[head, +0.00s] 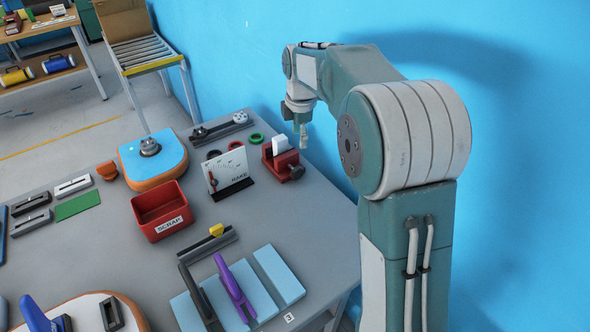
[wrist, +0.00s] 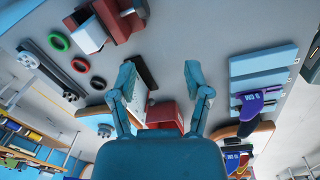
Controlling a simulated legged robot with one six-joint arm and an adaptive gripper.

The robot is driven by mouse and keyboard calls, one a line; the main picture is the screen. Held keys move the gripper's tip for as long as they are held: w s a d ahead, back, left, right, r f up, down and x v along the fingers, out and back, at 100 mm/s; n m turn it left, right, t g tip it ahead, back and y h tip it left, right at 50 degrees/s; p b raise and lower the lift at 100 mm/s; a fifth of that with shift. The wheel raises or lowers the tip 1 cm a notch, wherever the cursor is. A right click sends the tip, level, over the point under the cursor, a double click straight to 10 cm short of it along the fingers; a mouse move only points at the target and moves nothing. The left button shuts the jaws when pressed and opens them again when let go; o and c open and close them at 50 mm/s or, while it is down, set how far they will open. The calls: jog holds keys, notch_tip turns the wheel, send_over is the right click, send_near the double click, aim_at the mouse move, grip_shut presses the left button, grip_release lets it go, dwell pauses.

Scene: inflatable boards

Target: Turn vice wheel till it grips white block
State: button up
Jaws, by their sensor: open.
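The red vice (head: 285,162) stands near the table's far right edge. The white block (head: 281,144) stands upright in its top; whether the jaws touch it cannot be made out. A dark vice wheel (head: 297,172) is on the vice's right front side. My gripper (head: 303,140) hangs down just right of and above the vice, apart from it. In the wrist view, my gripper (wrist: 160,74) has its two fingers spread with nothing held between them. There the red vice (wrist: 120,20) and white block (wrist: 89,36) are at the top left, beyond the fingertips.
A white gauge board (head: 228,175) stands left of the vice, with green (head: 256,139) and red (head: 235,145) rings behind. A red scrap bin (head: 160,209) is further left. Light blue boards (head: 279,275) lie in front. A blue wall (head: 260,60) rises behind the table.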

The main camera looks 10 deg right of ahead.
aim_at(295, 170)
jog(key=w+f+n, duration=0.1)
jog(key=f, duration=0.4)
jog(key=w+f+n, duration=0.1)
jog(key=w+f, duration=0.1)
jog(key=f, duration=0.4)
jog(key=w+f+n, duration=0.1)
jog(key=f, duration=0.4)
jog(key=shift+w+f+n+g, duration=0.3)
jog(key=shift+w+n+g, duration=0.05)
jog(key=shift+n+g, duration=0.05)
grip_shut()
